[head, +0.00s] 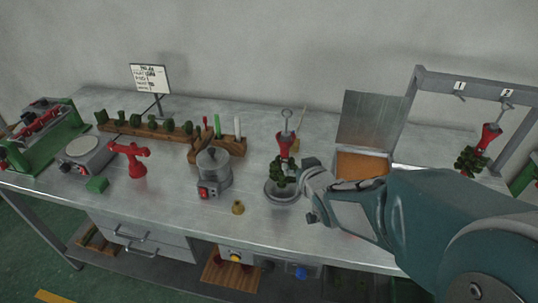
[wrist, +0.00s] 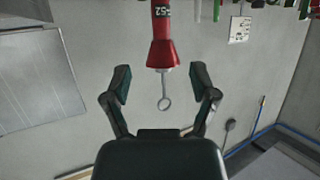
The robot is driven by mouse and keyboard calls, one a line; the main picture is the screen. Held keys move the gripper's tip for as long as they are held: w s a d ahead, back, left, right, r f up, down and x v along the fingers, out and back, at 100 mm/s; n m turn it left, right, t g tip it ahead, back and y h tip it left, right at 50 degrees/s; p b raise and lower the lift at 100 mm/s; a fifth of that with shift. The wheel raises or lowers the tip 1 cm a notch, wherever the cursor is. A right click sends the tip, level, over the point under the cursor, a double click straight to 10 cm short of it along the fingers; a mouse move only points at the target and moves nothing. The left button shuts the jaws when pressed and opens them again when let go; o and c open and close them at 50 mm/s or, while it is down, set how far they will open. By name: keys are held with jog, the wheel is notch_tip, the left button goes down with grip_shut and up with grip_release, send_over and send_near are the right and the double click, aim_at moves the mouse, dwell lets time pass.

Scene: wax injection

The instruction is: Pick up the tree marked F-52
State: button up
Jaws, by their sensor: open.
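A tree with a red cone (head: 285,143), a metal ring on top and dark green pieces below stands in a round metal dish (head: 281,193). In the wrist view the picture is upside down; the red stem (wrist: 162,30) bears a label ending in 52, its first part unclear. The ring hangs toward the space between my fingers. My gripper (head: 311,190) is open beside the tree, at its right; in the wrist view my gripper (wrist: 161,75) has its fingers spread on either side of the ring, touching nothing visible. A second red-and-green tree (head: 480,150) hangs at the right.
A metal rack (head: 450,79) with numbered hooks stands at the right. An open box (head: 362,165) is behind my arm. A pot (head: 213,172), a brass piece (head: 238,207) and a wooden tool holder (head: 230,145) are left of the dish. The front bench edge is mostly clear.

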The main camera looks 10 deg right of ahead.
aim_at(286, 150)
jog(key=x, duration=0.4)
jog(key=shift+w+a+f, duration=0.1)
jog(key=shift+w+a, duration=0.15)
jog(key=shift+w, duration=0.1)
jog(key=shift+w+a+f, duration=0.1)
jog(key=shift+w+a, duration=0.15)
jog(key=shift+w, duration=0.2)
jog(key=x, duration=0.5)
jog(key=shift+w+d+r, duration=0.15)
jog(key=shift+d+r, duration=0.15)
jog(key=shift+d, duration=0.05)
jog(key=shift+a, duration=0.1)
grip_shut()
